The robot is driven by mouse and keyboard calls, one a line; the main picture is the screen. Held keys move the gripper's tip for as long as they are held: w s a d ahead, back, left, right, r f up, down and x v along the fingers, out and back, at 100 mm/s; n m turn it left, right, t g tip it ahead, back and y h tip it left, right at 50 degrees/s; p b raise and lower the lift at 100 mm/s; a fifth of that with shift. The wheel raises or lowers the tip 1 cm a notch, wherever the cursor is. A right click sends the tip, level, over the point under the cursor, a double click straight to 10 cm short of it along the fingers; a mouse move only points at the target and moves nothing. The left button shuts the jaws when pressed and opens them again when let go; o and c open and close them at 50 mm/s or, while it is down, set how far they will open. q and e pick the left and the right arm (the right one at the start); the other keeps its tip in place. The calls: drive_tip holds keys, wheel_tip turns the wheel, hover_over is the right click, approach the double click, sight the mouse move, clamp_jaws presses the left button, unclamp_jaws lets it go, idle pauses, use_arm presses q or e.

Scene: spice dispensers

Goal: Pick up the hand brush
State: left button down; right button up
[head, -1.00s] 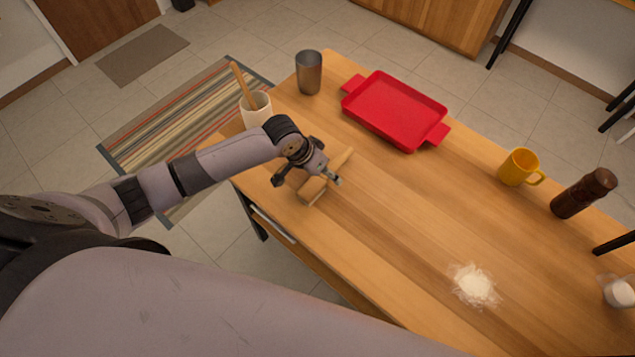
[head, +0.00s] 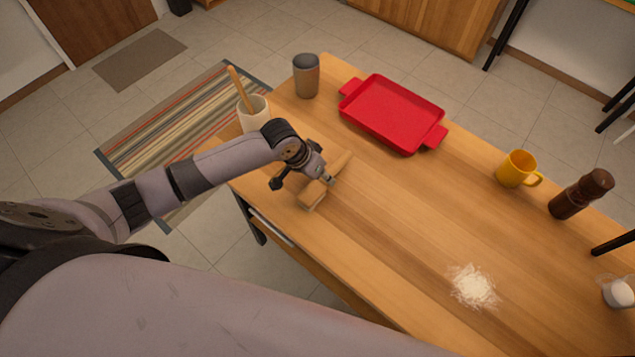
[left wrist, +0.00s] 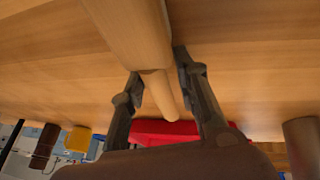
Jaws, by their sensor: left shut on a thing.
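The hand brush (head: 312,195) is light wood with a thick block and a thinner handle (head: 341,163). It is at the table's left edge, below the red tray in the head view. My left gripper (head: 322,179) reaches it from the left and is shut on the brush. The left wrist view shows the wide block (left wrist: 130,32) at the top and the handle running down between the two fingers (left wrist: 160,82). The gripper hides part of the brush in the head view. I cannot tell whether it touches the table. My right gripper is not in view.
On the wooden table (head: 400,215) are a red tray (head: 390,112), a grey cup (head: 306,77), a white crock (head: 254,115) with a wooden utensil, a yellow mug (head: 516,168), a brown mill (head: 580,194), a glass jar (head: 618,292) and spilled white powder (head: 473,286). The middle is clear.

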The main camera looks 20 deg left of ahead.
use_arm(q)
wheel_tip(320, 180, up, 20)
drive_tip(key=b, duration=0.1)
idle(0.4)
drive_tip(key=c, duration=1.8)
unclamp_jaws()
drive_tip(key=c, duration=0.5)
drive_tip(key=shift+o, duration=0.2)
drive_tip(key=shift+d, duration=0.1)
